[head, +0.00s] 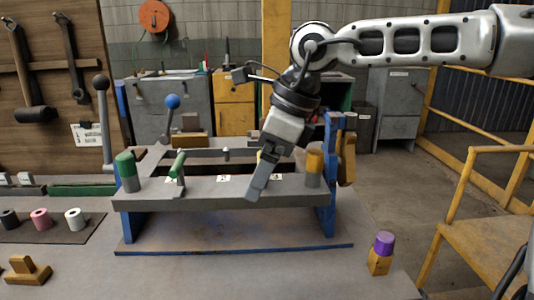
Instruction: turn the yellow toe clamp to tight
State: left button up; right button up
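A grey fixture bar (205,192) on blue legs spans the bench. A green handle (178,163) and a green-topped cylinder (127,170) are on the left of the bar. My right gripper (253,192) points down over the bar, right of the middle. Its fingers overlap in this view, so their opening is unclear. My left gripper is out of view.
A blue-knobbed lever (171,110) and a tall black-knobbed lever (103,120) stand at the left. A purple-topped yellow block (381,252) is at front right, a yellow block (24,270) at front left. Colored rolls (41,219) lie on a dark mat. The front bench is clear.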

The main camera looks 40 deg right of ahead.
jog(key=p+v, duration=0.1)
jog(key=v, duration=1.5)
